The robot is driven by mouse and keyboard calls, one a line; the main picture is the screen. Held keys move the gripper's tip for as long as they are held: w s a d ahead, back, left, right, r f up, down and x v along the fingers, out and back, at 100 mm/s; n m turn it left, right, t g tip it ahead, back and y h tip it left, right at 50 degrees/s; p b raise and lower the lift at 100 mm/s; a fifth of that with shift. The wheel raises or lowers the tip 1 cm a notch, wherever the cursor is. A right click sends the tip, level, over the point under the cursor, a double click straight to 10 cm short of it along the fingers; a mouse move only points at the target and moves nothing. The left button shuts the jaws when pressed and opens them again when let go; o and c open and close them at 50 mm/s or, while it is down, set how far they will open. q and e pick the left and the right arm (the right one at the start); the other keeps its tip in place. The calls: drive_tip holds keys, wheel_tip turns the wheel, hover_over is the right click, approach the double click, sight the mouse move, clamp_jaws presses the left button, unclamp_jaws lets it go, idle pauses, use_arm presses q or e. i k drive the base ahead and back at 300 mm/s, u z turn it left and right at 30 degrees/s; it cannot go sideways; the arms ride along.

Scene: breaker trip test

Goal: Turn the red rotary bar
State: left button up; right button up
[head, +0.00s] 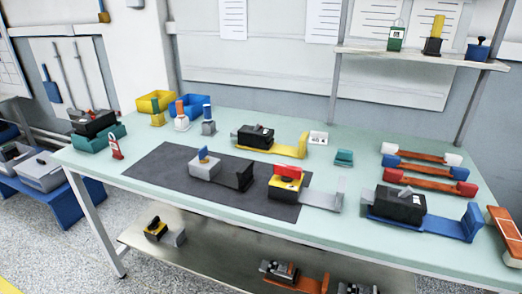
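The red rotary bar (289,171) sits on top of a small yellow-and-black breaker box (284,187) near the front middle of the table. The bar lies roughly left to right in the picture. A grey bracket plate (322,200) extends from the box to the right and has an upright end. The box stands at the right edge of a dark mat. Neither of my grippers shows in the head view, and nothing touches the bar.
On the dark mat (160,177), a grey box with a blue lever (204,165) stands left of the red bar. A black breaker on a blue bracket (400,205) stands to the right. Another black breaker (255,136) is behind. Several colour-ended handles (430,170) lie at the back right.

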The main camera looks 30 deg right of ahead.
sight(288, 172)
drive_tip(key=z, duration=0.65)
drive_tip(key=i, duration=0.9)
drive_tip(key=z, duration=0.9)
